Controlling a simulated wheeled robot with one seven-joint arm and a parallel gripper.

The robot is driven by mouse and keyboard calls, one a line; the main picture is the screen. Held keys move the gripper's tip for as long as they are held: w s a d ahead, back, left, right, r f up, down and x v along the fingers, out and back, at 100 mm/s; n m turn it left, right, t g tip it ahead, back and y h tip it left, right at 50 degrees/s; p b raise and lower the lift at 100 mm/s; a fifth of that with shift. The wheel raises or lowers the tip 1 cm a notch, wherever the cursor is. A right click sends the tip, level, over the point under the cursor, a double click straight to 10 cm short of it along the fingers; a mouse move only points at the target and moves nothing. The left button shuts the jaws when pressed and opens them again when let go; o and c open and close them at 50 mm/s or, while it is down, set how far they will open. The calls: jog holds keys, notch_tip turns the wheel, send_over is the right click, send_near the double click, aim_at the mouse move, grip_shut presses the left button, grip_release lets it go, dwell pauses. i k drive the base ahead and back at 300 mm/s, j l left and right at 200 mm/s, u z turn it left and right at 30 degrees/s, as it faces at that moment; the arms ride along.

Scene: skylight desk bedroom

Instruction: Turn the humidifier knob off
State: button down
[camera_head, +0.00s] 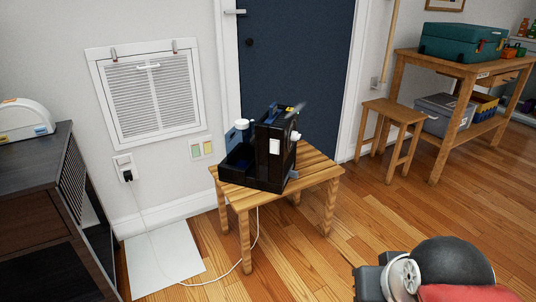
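A black boxy device (270,152), perhaps the humidifier, stands on a small wooden table (233,193) in front of a dark blue door. My gripper is not in view; parts of my arm show at the bottom right, apart from the table.
A white cord (245,262) runs from a wall outlet (124,169) across the floor to the table. A dark cabinet (38,222) stands at the left. A wooden stool (393,112) and workbench (465,70) stand at the right. Wooden floor is clear right of the table.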

aim_at(295, 136)
jog(key=i+j+u, duration=0.45)
jog(key=i, duration=0.4)
